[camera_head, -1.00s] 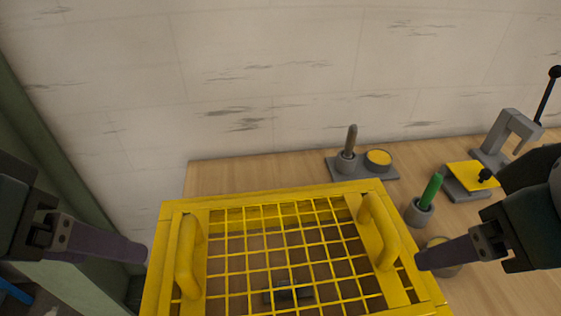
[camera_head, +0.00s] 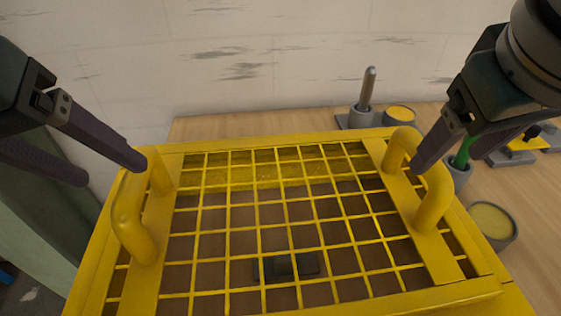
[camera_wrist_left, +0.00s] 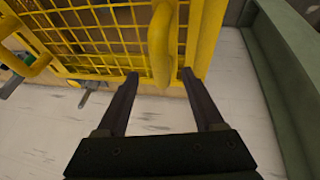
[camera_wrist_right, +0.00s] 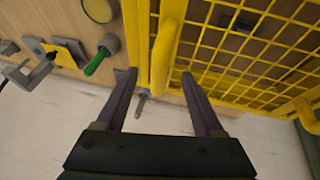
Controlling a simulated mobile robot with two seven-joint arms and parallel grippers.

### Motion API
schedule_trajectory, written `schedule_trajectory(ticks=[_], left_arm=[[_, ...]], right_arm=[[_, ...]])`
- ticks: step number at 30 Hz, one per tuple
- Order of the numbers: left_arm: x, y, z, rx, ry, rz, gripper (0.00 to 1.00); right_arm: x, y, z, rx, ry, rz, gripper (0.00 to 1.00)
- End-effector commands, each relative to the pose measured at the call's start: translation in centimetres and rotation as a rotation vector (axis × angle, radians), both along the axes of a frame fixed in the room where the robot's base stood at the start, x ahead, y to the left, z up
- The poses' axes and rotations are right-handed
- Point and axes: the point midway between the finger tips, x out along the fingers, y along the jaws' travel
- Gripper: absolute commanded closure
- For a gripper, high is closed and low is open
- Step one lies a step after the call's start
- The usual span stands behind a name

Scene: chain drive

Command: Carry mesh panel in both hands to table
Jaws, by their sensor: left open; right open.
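The yellow mesh panel (camera_head: 270,222) has a framed grid and a raised handle on each side. It lies roughly level in front of me, over the table (camera_head: 225,124). My left gripper (camera_head: 110,165) is open beside the left handle (camera_head: 130,222); in the left wrist view that handle (camera_wrist_left: 160,45) stands between the fingertips. My right gripper (camera_head: 425,160) is open at the right handle (camera_head: 436,200); in the right wrist view that handle (camera_wrist_right: 165,50) stands between the fingertips. Contact cannot be told for either gripper.
Behind the panel stand a grey post in a base (camera_head: 367,90) and a yellow-topped dish (camera_head: 400,115). To the right are a green-handled tool (camera_head: 463,152), a yellow-filled cup (camera_head: 492,222) and a yellow plate fixture (camera_head: 520,144). A pale wall (camera_head: 300,50) closes the back.

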Motion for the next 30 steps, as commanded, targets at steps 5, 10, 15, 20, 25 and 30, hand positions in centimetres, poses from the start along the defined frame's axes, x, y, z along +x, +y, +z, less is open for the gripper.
schedule_trajectory(ticks=[5, 10, 15, 20, 25, 30], left_arm=[[0.9, -0.4, -2.4, 0.001, 0.006, -0.001, 0.31], [2.1, -0.9, -5.2, 0.000, 0.005, -0.001, 0.31], [3.1, -1.2, -7.3, 0.001, 0.003, 0.000, 0.31], [3.5, -1.4, -8.3, 0.001, 0.001, 0.000, 0.31], [3.6, -1.5, -8.6, 0.001, 0.000, -0.001, 0.31], [3.6, -1.5, -8.5, 0.001, 0.000, -0.001, 0.32]], right_arm=[[0.9, -0.5, -2.4, -0.003, 0.006, -0.001, 0.31], [2.1, -0.9, -5.2, -0.003, 0.005, -0.001, 0.31], [3.1, -1.3, -7.3, -0.001, 0.002, 0.000, 0.31], [3.5, -1.4, -8.3, -0.001, 0.001, 0.000, 0.31], [3.6, -1.5, -8.5, 0.000, 0.000, 0.001, 0.31], [3.7, -1.5, -8.5, 0.000, -0.001, 0.001, 0.32]])
